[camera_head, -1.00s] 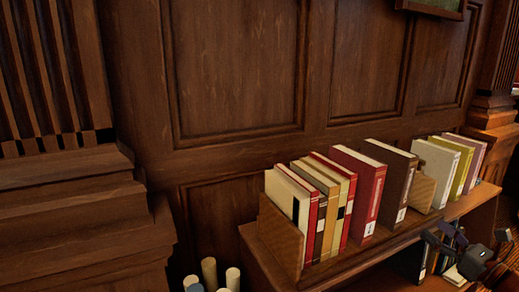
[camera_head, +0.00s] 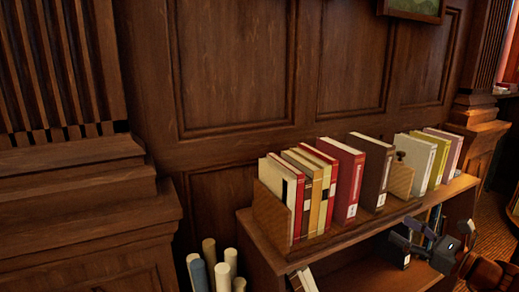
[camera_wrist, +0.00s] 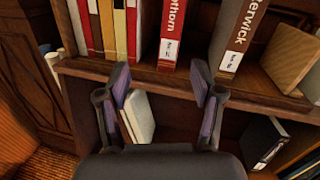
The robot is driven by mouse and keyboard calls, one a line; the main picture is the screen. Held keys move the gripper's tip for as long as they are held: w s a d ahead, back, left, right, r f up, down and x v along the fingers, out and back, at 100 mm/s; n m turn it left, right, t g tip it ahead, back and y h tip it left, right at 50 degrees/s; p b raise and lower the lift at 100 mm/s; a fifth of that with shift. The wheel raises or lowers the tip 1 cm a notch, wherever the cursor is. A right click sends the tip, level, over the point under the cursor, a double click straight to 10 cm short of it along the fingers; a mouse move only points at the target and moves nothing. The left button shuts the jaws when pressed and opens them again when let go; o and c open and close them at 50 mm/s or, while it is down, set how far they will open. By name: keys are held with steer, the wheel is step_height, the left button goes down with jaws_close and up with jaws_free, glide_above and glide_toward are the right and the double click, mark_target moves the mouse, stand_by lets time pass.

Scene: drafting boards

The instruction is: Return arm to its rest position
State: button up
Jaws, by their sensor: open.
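My gripper (camera_wrist: 161,85) is open in the wrist view, its two fingers apart with nothing between them. It faces the front of the wooden bookcase (camera_wrist: 85,68), just below the row of books on top. In the head view part of my arm and gripper shows at the lower right, in front of the bookcase (camera_head: 350,238). Whether the fingers touch the shelf edge cannot be told.
A row of upright books (camera_head: 345,175) stands on the bookcase between wooden bookends (camera_head: 270,212). A lower shelf holds a few books, including a dark one (camera_wrist: 264,142). Rolled papers (camera_head: 210,262) stand left of the bookcase. A panelled wall (camera_head: 235,65) is behind.

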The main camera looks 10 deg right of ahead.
steer(key=s+a+n+g+y+p, duration=0.15)
steer(key=a+n+g+y, duration=0.5)
steer(key=a, duration=1.25)
steer(key=s+a+f+n+g+h, duration=0.2)
steer(key=s+a+n+g+h, duration=0.2)
steer(key=s+a+n+g, duration=0.45)
steer(key=s+a+f+n+g+h+p, duration=0.1)
steer(key=s+a+f+n+h, duration=0.1)
steer(key=s+n+h, duration=0.3)
steer(key=s+a+f+n+g+p, duration=0.1)
steer(key=s+a+f+n+g, duration=0.1)
steer(key=s, duration=0.4)
steer(key=s+d+n+h, duration=0.6)
steer(key=s+d, duration=0.1)
steer(key=s, duration=0.1)
steer(key=shift+d+h+p, duration=0.35)
steer(key=shift+r, duration=0.1)
